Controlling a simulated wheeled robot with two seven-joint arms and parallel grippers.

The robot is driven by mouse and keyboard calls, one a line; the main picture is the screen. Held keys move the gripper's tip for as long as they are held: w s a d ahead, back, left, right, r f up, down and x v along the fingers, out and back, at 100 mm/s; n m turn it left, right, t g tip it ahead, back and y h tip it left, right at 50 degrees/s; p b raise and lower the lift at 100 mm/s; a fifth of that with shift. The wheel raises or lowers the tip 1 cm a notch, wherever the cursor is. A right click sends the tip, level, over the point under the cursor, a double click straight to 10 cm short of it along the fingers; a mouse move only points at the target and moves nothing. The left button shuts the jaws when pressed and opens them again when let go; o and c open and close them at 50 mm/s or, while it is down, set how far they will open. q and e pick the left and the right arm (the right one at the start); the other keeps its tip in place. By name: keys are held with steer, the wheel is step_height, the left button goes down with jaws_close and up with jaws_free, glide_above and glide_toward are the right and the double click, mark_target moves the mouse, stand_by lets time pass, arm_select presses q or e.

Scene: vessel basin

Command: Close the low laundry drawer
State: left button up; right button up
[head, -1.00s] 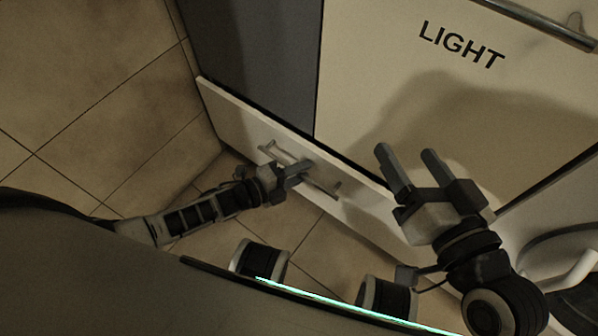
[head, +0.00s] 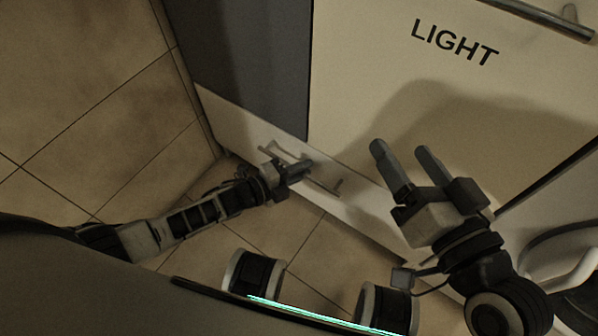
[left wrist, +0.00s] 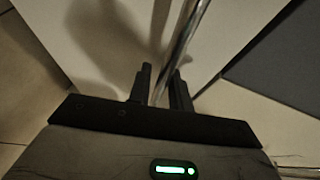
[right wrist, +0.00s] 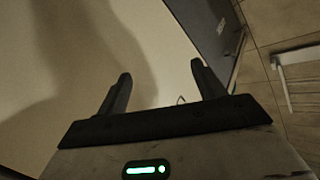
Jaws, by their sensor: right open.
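The low drawer (head: 226,119) has a pale front at the foot of the cabinet in the head view. Its front now looks nearly flush, with no dark gap visible along its top edge. Its bar handle (head: 276,151) runs along the front. My left gripper (head: 303,168) is at the middle of the handle. In the left wrist view the bar passes between its narrowly spaced fingers (left wrist: 161,75), which are closed around it. My right gripper (head: 400,150) is open and empty, in front of the panel marked LIGHT (head: 455,43), above and right of the drawer.
A dark grey panel (head: 255,60) stands above the drawer's left part. A metal handle (head: 540,18) is on the LIGHT panel at top right. A white round-doored appliance (head: 535,205) is at the right edge. Tiled floor (head: 90,110) lies open at the left.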

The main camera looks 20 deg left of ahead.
arm_select(q)
steer(key=shift+o, duration=0.2)
steer(key=shift+w+d+r, duration=0.1)
steer(key=shift+w+r, duration=0.05)
steer(key=shift+r, duration=0.1)
steer(key=p+v, duration=0.4)
steer(key=v, duration=1.2)
steer(key=shift+f+p, duration=0.3)
steer(key=shift+f, duration=0.05)
arm_select(e)
steer(key=shift+s+d+f+n+g+h, duration=0.1)
steer(key=shift+d+f+n+g+h, duration=0.55)
steer(key=shift+f+n+h, duration=0.25)
arm_select(q)
steer(key=shift+r, duration=0.1)
arm_select(e)
steer(key=shift+r, duration=0.1)
